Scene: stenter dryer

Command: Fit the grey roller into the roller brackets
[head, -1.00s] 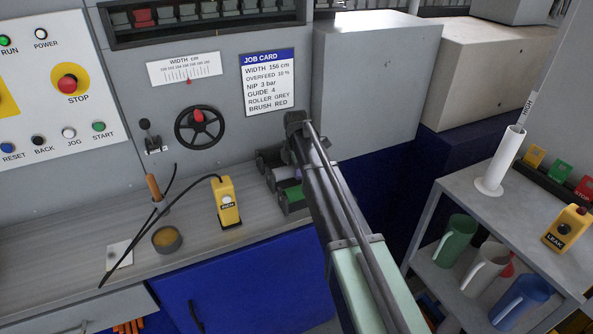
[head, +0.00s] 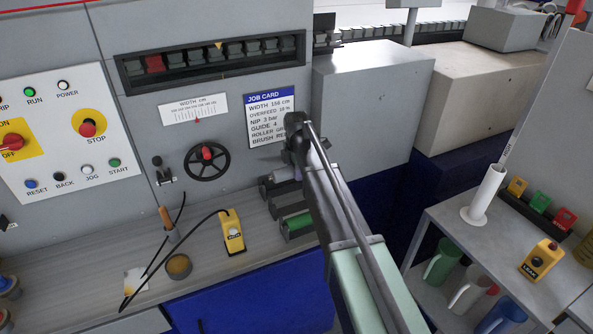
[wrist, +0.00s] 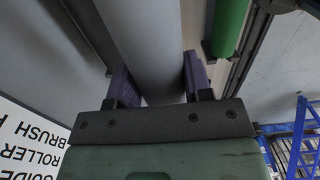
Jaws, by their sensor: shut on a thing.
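The grey roller (wrist: 145,40) is between the purple fingers of my gripper (wrist: 158,85) in the wrist view, which are shut on it. It runs up out of that picture. In the head view a short light-grey part of the roller (head: 285,173) shows left of my arm, above the worktop; my arm hides the gripper and much of the roller. Dark holders (head: 266,190) stand on the worktop beside the green roller (head: 297,222). I cannot tell whether these are the roller brackets.
The handwheel (head: 207,160) and job card (head: 268,120) are on the panel behind. A yellow pendant (head: 233,232) and a small tin (head: 179,266) are on the worktop to the left. A trolley with jugs (head: 442,262) stands to the right.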

